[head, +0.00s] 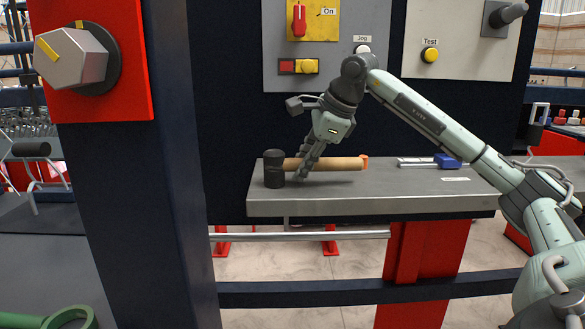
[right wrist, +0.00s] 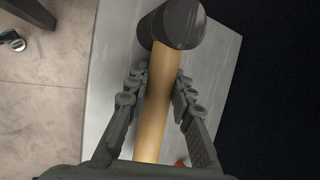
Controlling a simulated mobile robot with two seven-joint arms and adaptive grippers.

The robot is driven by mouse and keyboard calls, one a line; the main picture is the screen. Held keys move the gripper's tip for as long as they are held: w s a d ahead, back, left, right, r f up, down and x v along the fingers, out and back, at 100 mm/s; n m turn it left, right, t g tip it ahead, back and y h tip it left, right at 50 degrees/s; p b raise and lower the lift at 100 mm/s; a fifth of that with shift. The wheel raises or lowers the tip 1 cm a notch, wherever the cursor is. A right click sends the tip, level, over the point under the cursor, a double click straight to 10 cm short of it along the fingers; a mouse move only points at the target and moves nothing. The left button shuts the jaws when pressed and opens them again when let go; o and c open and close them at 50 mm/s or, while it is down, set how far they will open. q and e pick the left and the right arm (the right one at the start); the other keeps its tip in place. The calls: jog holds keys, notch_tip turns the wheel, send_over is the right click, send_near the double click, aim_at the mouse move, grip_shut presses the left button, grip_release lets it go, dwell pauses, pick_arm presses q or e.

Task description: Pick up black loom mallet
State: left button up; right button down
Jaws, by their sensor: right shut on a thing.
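The black loom mallet lies on the grey metal shelf (head: 420,201). Its black head (head: 274,169) is at the shelf's left end and its wooden handle (head: 345,164) points right, ending in an orange tip. My right gripper (head: 308,168) reaches down from above and is shut on the handle near the head. In the right wrist view, the gripper's fingers (right wrist: 161,84) lie on both sides of the handle (right wrist: 153,122), with the black head (right wrist: 172,22) just beyond the fingertips. The handle's far end is cut off there. My left gripper is out of view.
A blue item (head: 447,161) lies on the shelf's right part. A dark blue post (head: 140,170) with a red knob panel (head: 127,80) stands at left. Control panels labelled On, Jog and Test are behind. A rail (head: 300,236) runs below the shelf.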

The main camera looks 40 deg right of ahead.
aim_at(275, 153)
jog(key=shift+r, duration=0.4)
jog(key=r, duration=0.1)
jog(key=r+p, duration=0.1)
jog(key=r, duration=0.2)
jog(key=shift+w+a, duration=0.1)
jog(key=shift+a, duration=0.15)
jog(key=a+r, duration=0.1)
jog(key=a, duration=0.1)
jog(key=a+r+p, duration=0.1)
jog(key=a, duration=0.1)
jog(key=shift+a+r, duration=0.1)
jog(key=shift+r, duration=0.05)
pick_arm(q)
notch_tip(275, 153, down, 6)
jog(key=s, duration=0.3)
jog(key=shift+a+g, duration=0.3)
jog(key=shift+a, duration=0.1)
pick_arm(e)
jog(key=a+r, duration=0.4)
jog(key=a, duration=0.3)
jog(key=c, duration=2)
grip_release()
jog(key=shift+f, duration=0.1)
grip_shut()
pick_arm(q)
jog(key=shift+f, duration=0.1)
pick_arm(e)
jog(key=shift+d, duration=0.1)
